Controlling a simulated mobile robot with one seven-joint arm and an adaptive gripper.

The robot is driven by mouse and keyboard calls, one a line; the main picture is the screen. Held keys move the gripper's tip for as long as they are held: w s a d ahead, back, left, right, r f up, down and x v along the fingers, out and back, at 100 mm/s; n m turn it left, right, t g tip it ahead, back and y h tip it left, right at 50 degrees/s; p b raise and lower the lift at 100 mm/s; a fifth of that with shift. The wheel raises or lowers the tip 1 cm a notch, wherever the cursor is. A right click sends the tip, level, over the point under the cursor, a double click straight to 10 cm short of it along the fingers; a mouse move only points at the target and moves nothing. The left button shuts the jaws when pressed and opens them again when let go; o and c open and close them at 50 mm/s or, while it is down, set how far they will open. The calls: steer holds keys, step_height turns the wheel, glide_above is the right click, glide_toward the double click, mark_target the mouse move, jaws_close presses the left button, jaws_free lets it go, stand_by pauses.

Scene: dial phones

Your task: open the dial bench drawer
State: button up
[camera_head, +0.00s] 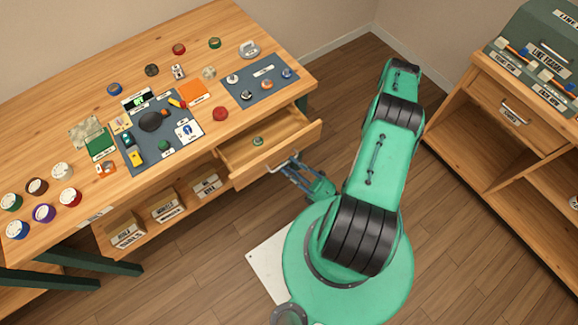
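The dial bench drawer (308,136) is pulled out from under the right part of the wooden bench (52,220). Its inside shows, with a small green round item (257,141) lying on its floor. My gripper (283,162) is at the middle of the drawer's front, where a handle would sit. The fingers cover that spot, so I cannot tell whether they are closed on the handle or only beside it.
Dials, mats and small parts cover the bench top. Labelled boxes (166,205) stand on the low shelf left of the drawer. A second wooden cabinet (520,115) with a closed drawer stands at the right. Floor is clear between them, around my arm.

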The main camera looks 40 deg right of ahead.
steer(key=shift+w+a+r, duration=0.1)
steer(key=shift+w+r, duration=0.05)
steer(key=shift+w, duration=0.05)
stand_by(0.3)
jaws_close()
steer(key=shift+s, duration=0.1)
steer(key=shift+s, duration=2.25)
